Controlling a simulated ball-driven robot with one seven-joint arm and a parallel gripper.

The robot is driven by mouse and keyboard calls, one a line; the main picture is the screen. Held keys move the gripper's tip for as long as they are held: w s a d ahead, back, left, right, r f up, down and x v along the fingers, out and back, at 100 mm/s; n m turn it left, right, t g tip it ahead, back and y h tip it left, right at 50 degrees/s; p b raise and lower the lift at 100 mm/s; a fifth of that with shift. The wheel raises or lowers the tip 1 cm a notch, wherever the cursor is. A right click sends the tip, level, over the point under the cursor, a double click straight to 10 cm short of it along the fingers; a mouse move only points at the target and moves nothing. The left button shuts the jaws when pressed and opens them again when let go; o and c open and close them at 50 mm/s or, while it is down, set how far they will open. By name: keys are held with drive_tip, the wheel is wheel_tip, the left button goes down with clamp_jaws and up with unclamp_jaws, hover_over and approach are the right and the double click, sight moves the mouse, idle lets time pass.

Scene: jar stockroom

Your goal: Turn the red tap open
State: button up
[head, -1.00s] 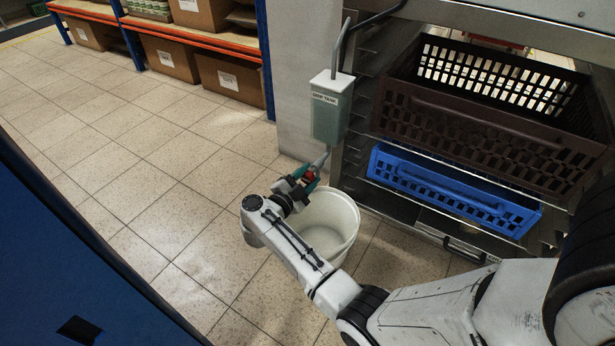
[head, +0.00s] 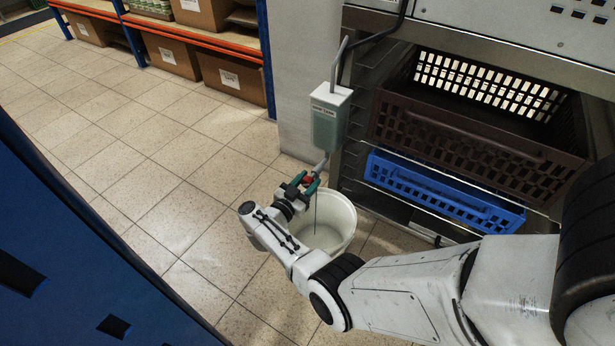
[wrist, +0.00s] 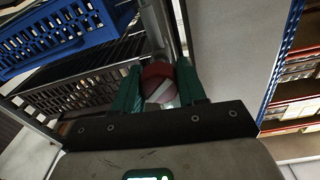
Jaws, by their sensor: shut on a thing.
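The red tap (head: 308,180) sits on the pipe below a grey-green tank (head: 330,122) with a label. My gripper (head: 303,186) is shut on the red tap, with one teal finger on each side. In the wrist view the red tap (wrist: 158,73) with a pale stripe lies between the teal fingers (wrist: 160,88). A thin dark line, like a stream, runs down from below the tap into the white bucket (head: 346,232). The bucket stands on the floor under the tap, partly hidden by my arm.
A rack right of the tank holds a brown crate (head: 465,140) and a blue crate (head: 440,192). Shelves with cardboard boxes (head: 232,78) stand at the back left. A blue panel (head: 70,250) is at the near left. The tiled floor between is clear.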

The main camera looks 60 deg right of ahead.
drive_tip(key=n+p, duration=0.1)
drive_tip(key=n, duration=0.3)
drive_tip(key=shift+n, duration=0.4)
drive_tip(key=n+t, duration=0.1)
drive_tip(key=n, duration=0.4)
drive_tip(key=shift+n+p, duration=0.4)
drive_tip(key=o, duration=1.1)
drive_tip(key=shift+c, duration=0.2)
drive_tip(key=a, duration=1)
drive_tip(key=shift+w+a+f+p, duration=0.35)
drive_tip(key=shift+a+f+p, duration=0.05)
drive_tip(key=shift+r, duration=0.1)
